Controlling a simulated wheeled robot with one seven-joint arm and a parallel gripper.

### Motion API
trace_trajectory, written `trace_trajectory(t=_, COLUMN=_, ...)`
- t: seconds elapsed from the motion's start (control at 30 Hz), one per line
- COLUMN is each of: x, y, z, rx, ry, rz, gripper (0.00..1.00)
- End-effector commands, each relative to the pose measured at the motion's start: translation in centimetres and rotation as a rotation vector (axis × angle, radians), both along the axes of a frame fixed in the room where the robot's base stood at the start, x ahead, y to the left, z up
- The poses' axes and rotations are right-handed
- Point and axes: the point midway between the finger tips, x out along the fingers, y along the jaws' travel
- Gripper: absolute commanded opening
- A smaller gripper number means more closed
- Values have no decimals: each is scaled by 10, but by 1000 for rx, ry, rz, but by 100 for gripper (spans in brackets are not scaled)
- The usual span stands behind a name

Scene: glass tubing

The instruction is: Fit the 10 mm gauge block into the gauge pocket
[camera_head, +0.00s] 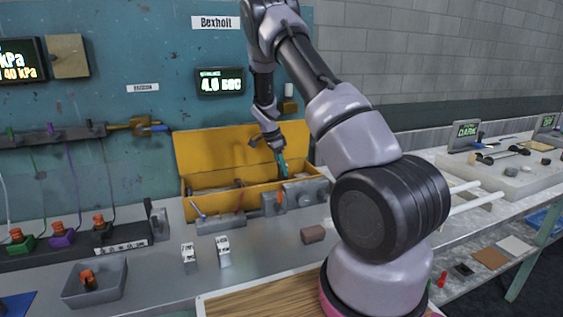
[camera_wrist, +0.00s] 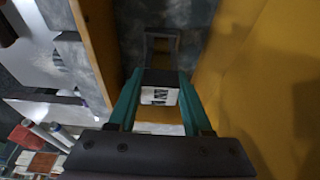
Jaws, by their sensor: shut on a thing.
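My gripper (camera_head: 281,163) is over the open yellow box (camera_head: 180,150) at the back of the bench. In the wrist view, my gripper's teal fingers (camera_wrist: 158,100) are closed on a small block with a white, marked face (camera_wrist: 158,96); its marking is too blurred to read, so I cannot tell whether it is the 10 mm one. The head view hardly shows this held block. Two white marked blocks stand on the bench, one at left (camera_head: 188,253) and one at right (camera_head: 223,249). I cannot make out the gauge pocket with certainty.
A grey fixture (camera_head: 306,192) with an orange part stands before the box. A brown block (camera_head: 313,234) lies on the bench. A grey tray (camera_head: 108,286) and a row of coloured connectors (camera_head: 62,238) are at left.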

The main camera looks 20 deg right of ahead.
Motion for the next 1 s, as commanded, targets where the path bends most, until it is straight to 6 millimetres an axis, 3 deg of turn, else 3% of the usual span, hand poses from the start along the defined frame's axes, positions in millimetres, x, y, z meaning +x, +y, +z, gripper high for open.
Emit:
trace_trajectory(t=0.3, x=0, y=0, z=-14, rx=0, ry=0, rz=0, gripper=0)
trace_trajectory(t=1.0, x=0, y=0, z=-15, rx=0, ry=0, rz=1, gripper=0)
